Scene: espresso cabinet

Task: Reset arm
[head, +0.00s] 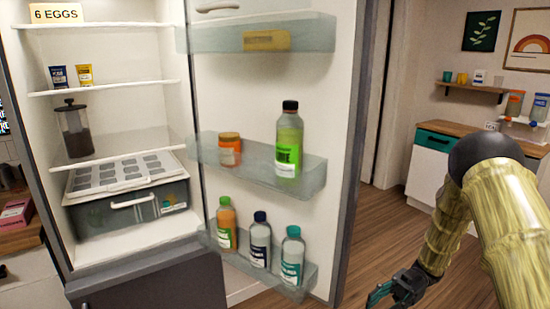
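My gripper (382,293) is at the bottom of the head view, right of the open fridge door (342,150). It is small and partly cut off by the lower edge, so I cannot tell whether its fingers are apart or closed. No held object shows. My arm (500,200) has a bamboo-like yellow-green surface, with a dark joint at its top. It is bent, coming down from the right side to the gripper, apart from the fridge door.
The fridge (120,220) stands open at left, with a french press (74,132), a drawer (130,208) and several bottles in its door shelves. A green bottle (289,145) stands in the middle door shelf. Wooden floor (385,215) is clear behind the arm; a counter (432,140) stands behind.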

